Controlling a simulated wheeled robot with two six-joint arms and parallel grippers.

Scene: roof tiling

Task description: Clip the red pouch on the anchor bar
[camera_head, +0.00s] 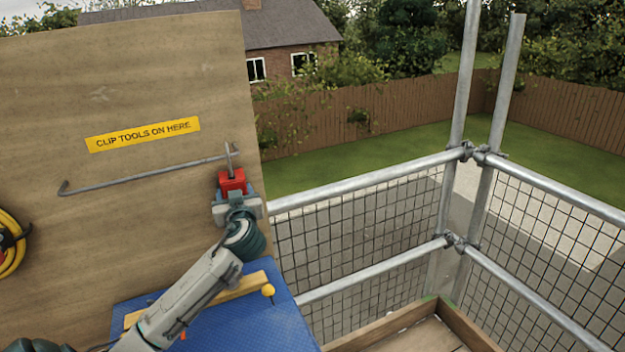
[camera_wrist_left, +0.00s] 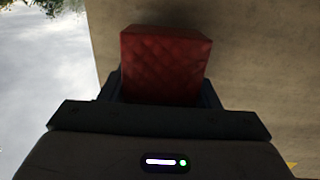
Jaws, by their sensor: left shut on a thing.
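My left gripper (camera_head: 234,199) is shut on the red pouch (camera_head: 232,181) near the right end of the anchor bar (camera_head: 150,177). The pouch also fills the jaws in the left wrist view (camera_wrist_left: 165,65). A grey clip (camera_head: 229,157) stands up from the top of the pouch and overlaps the bar's right end in the head view. I cannot tell whether the clip is around the bar or only in front of it. The bar is a thin grey rod on the plywood board, under a yellow label (camera_head: 143,134). My right gripper is not in view.
A blue surface (camera_head: 250,325) with a wooden strip and a yellow-headed object (camera_head: 268,290) lies below my left arm. A yellow coil (camera_head: 12,245) hangs at the board's left. Scaffold rails (camera_head: 370,182) and mesh stand to the right.

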